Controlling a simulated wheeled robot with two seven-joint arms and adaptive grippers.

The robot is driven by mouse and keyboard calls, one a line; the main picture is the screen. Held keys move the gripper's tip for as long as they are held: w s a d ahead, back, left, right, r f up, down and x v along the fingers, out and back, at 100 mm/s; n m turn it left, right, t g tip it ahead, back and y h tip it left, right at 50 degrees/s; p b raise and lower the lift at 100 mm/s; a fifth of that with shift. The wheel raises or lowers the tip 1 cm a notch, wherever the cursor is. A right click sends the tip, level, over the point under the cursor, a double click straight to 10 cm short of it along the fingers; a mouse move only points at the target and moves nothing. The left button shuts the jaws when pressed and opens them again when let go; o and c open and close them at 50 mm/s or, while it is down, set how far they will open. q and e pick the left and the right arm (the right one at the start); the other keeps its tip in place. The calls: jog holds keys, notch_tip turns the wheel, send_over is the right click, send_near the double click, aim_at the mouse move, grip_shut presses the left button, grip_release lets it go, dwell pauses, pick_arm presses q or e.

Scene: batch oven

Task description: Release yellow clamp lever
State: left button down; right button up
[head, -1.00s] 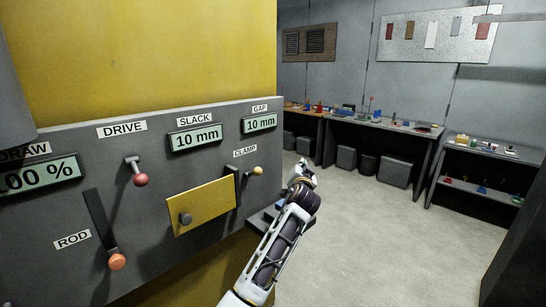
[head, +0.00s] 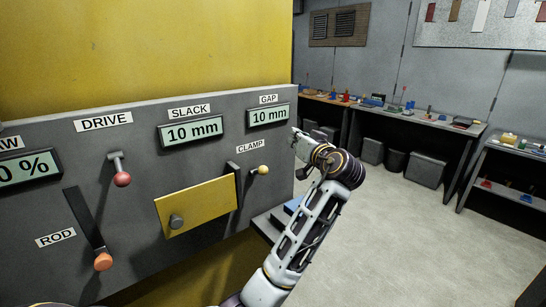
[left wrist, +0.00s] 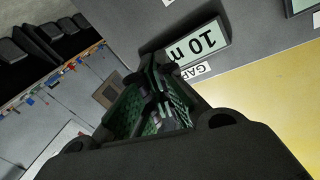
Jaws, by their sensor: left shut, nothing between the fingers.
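The yellow clamp lever (head: 262,170) is a short stub with a yellow knob under the CLAMP label (head: 250,148) on the grey panel (head: 140,220). My left gripper (head: 296,136) is up and to the right of the knob, apart from it, beside the panel's right edge. In the left wrist view the left gripper (left wrist: 158,95) has its fingers together and empty, close to the GAP display (left wrist: 200,45). The clamp lever does not show in that view. My right gripper is not in view.
A red DRIVE knob (head: 122,179), an orange ROD handle (head: 103,261) and a yellow plate (head: 197,206) with a grey knob are on the same panel. Workbenches (head: 415,120) stand at the back right. The floor (head: 410,230) between is clear.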

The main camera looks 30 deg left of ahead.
pick_arm(q)
jog(key=s+f+n+g, duration=0.1)
jog(key=s+a+f+n+g, duration=0.2)
jog(key=s+n+g, duration=0.1)
jog(key=shift+s+a+f+y, duration=0.1)
jog(key=shift+a+y, duration=0.05)
jog(key=shift+y, duration=0.25)
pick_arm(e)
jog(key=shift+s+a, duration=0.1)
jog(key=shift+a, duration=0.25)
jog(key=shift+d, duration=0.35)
pick_arm(q)
jog(key=p, duration=0.3)
send_over(259, 172)
jog(key=w, duration=0.4)
notch_tip(259, 172, down, 2)
jog(key=f, duration=0.1)
jog(key=shift+s+d+f+p, duration=0.25)
jog(key=shift+s+d+f, duration=0.15)
jog(key=shift+f, duration=0.15)
jog(key=shift+s+d+f+p, duration=0.3)
jog(key=shift+s+f, duration=0.1)
jog(key=shift+f, duration=0.15)
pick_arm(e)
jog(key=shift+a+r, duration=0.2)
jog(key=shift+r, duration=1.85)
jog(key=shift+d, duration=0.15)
